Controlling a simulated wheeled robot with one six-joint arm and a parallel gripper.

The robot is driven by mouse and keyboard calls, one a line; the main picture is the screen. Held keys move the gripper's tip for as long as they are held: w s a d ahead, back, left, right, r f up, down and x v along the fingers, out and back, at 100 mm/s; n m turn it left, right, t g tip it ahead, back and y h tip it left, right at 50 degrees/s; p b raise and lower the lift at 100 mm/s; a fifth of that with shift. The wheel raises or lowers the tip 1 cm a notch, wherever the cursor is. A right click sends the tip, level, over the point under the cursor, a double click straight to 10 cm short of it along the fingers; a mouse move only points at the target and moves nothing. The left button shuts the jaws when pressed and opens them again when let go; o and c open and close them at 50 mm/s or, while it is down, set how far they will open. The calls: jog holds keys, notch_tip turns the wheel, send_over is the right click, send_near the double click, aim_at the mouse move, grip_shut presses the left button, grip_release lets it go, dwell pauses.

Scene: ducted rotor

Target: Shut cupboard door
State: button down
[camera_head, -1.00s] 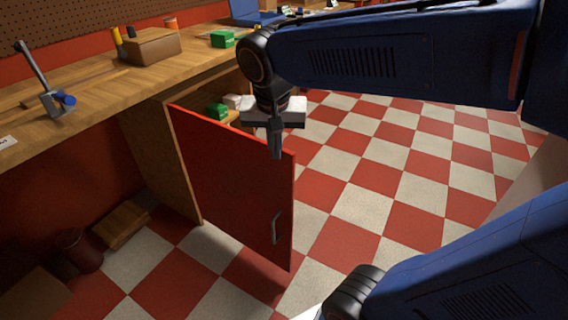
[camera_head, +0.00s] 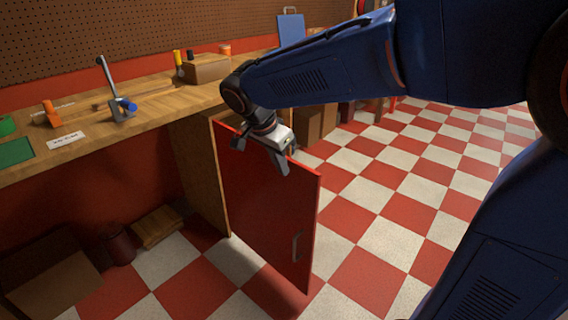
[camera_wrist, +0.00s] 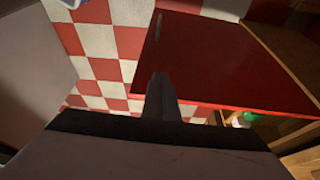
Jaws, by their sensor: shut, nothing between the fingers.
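The red cupboard door (camera_head: 265,215) stands open, swung out from the wooden cupboard side (camera_head: 200,178) under the workbench. Its handle (camera_head: 297,247) is low near the free edge. My gripper (camera_head: 284,167) is shut and empty, pointing down at the door's top edge, between its middle and free corner. It overlaps the door in the picture; I cannot tell whether it touches. In the wrist view, the shut fingers (camera_wrist: 161,92) lie across the near edge of the door (camera_wrist: 225,60), with the handle (camera_wrist: 159,25) beyond. The cupboard's inside is mostly hidden in the head view.
The workbench (camera_head: 150,112) carries a clamp-like tool (camera_head: 118,100) and a cardboard box (camera_head: 205,68). A dark red bin (camera_head: 118,245) and a wooden piece (camera_head: 158,226) lie under the bench. The checkered floor (camera_head: 400,205) right of the door is open.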

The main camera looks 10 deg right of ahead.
aim_at(298, 173)
jog(key=shift+w+d+f, duration=0.6)
jog(key=shift+d+f, duration=0.3)
jog(key=shift+f, duration=0.15)
jog(key=shift+w+d+f, duration=0.55)
jog(key=shift+d+f, duration=0.4)
jog(key=shift+f, duration=0.1)
jog(key=shift+w+d+f, duration=0.6)
jog(key=shift+d+f, duration=0.3)
jog(key=shift+f, duration=0.15)
jog(key=shift+d, duration=0.15)
